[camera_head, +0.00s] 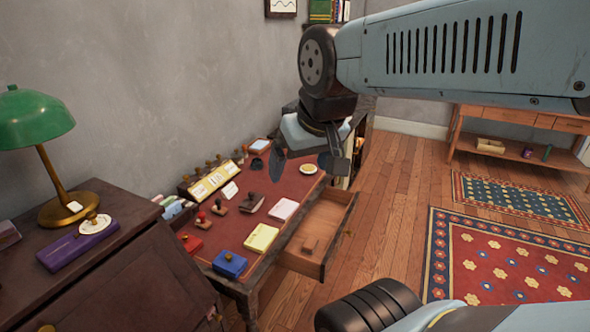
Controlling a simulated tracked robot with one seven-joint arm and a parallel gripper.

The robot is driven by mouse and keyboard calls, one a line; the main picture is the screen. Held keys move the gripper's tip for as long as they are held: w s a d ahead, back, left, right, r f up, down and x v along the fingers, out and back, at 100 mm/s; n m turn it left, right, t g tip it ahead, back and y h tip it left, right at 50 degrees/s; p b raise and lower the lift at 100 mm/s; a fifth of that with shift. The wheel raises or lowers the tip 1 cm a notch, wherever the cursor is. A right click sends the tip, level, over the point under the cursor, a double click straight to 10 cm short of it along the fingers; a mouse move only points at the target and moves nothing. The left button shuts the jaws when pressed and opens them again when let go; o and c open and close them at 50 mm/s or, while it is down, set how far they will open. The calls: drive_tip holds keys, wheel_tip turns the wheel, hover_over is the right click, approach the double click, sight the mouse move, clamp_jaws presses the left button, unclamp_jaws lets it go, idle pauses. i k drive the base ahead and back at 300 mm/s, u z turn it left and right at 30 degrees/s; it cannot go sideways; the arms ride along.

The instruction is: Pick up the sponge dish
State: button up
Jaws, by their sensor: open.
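A small round pale dish with a yellowish middle (308,169), which looks like the sponge dish, sits on the red desk top near its right edge, behind the open drawer.
The desk (232,222) holds several stamps, a yellow pad (261,238), a pink pad (284,209) and a blue box (230,264). An open drawer (318,235) juts out at right. A dark cabinet with a green lamp (35,115) stands at left. Wooden floor lies right.

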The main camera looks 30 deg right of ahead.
sight(308, 168)
drive_tip(key=k, duration=0.5)
drive_tip(key=z, duration=0.1)
drive_tip(key=i, duration=0.4)
drive_tip(key=z, duration=0.55)
drive_tip(key=i, duration=1.05)
drive_tip(key=z, duration=0.85)
drive_tip(key=k, duration=0.9)
drive_tip(key=z, duration=0.05)
drive_tip(key=i, duration=0.25)
drive_tip(key=z, duration=0.1)
